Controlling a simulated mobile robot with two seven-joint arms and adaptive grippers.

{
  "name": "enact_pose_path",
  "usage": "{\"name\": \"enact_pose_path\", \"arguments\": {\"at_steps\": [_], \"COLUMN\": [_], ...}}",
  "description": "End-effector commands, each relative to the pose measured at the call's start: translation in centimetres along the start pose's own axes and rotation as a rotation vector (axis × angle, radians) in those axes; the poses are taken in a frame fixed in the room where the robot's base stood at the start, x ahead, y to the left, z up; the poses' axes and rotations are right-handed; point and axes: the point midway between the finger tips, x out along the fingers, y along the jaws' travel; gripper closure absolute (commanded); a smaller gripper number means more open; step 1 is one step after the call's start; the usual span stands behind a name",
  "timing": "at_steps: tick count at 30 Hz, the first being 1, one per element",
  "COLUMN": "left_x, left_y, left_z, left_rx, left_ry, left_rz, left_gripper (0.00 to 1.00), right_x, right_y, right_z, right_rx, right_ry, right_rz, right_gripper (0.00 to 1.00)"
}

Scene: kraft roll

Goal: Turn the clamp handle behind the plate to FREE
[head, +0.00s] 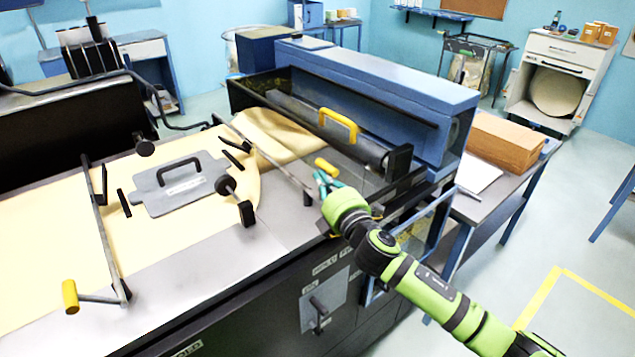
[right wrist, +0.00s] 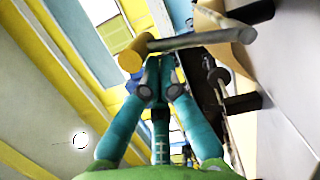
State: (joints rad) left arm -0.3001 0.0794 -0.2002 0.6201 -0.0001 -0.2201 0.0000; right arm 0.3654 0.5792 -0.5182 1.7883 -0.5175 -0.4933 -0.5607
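A grey plate (head: 185,188) with a black handle lies on the tan paper on the table. A long clamp bar (head: 270,153) runs beyond the plate, with a yellow handle (head: 326,167) at its right end. In the right wrist view, this yellow grip (right wrist: 131,58) sits on a grey rod (right wrist: 188,41). My right gripper (head: 324,183) is beside the yellow handle. Its teal fingertips (right wrist: 161,72) are together just below the rod, with nothing seen between them. I cannot tell whether they touch it. My left gripper is out of view.
Another clamp bar (head: 102,235) with a yellow handle (head: 70,297) crosses the paper at the left. A blue housing (head: 380,85) with a yellow-handled part (head: 338,125) stands behind. A grey panel (head: 325,300) with a black lever is on the table's front.

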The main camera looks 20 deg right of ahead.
Motion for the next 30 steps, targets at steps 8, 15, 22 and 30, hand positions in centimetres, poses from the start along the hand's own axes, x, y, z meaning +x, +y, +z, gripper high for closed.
{"name": "enact_pose_path", "arguments": {"at_steps": [8, 15, 22, 30], "left_x": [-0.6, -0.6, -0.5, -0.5], "left_y": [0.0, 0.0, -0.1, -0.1], "left_z": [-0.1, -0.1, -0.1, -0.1], "left_rx": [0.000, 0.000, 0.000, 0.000], "left_ry": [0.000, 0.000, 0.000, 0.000], "left_rz": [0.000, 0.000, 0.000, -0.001], "left_gripper": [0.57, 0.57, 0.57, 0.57], "right_x": [0.4, 0.6, 0.7, 0.8], "right_y": [-0.1, -0.4, -0.6, -0.7], "right_z": [1.6, 2.6, 3.1, 3.1], "right_rx": [0.031, 0.029, 0.029, 0.030], "right_ry": [-0.005, -0.006, -0.004, -0.003], "right_rz": [-0.008, -0.007, -0.007, -0.007], "right_gripper": [1.00, 1.00, 1.00, 1.00]}}
